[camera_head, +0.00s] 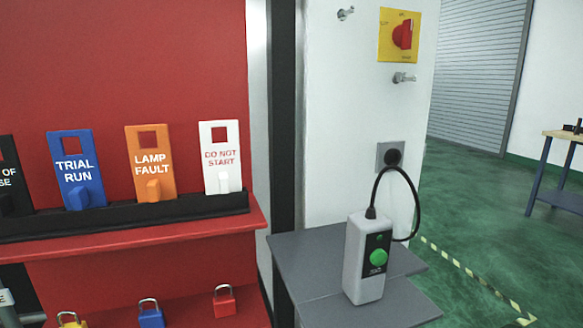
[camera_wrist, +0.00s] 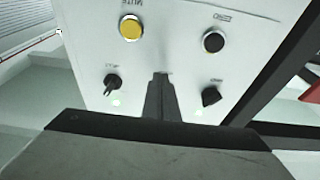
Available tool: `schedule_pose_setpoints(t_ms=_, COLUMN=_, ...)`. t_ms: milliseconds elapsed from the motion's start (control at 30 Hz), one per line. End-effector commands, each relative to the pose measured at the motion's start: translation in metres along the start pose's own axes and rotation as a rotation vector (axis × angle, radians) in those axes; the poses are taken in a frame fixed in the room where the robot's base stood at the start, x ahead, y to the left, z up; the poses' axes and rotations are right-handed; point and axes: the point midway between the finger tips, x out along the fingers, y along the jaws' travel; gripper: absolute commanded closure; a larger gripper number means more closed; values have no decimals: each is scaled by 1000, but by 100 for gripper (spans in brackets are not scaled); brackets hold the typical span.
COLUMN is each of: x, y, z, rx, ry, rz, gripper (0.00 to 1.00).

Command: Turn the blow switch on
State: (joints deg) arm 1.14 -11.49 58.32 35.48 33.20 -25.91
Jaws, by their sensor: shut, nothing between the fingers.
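In the wrist view a pale control panel (camera_wrist: 180,45) carries two black rotary knobs, a left knob (camera_wrist: 112,84) and a right knob (camera_wrist: 210,96). The labels by the knobs are too small to read, so I cannot tell which is the blow switch. Neither the gripper nor this panel shows in the head view.
A yellow button (camera_wrist: 131,27) and a black button (camera_wrist: 213,42) sit above the knobs. In the head view a grey box with a green button (camera_head: 366,262) stands on a grey shelf (camera_head: 305,262). A red rotary switch (camera_head: 403,35) is on the wall; a tag rack (camera_head: 130,220) stands left.

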Motion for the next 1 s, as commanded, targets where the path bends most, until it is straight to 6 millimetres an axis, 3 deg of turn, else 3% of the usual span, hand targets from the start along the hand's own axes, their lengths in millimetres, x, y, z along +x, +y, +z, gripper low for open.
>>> schedule_pose_setpoints(t_ms=1000, x=0, y=-9, z=-3, rx=0, ry=1, rz=-1, gripper=100)
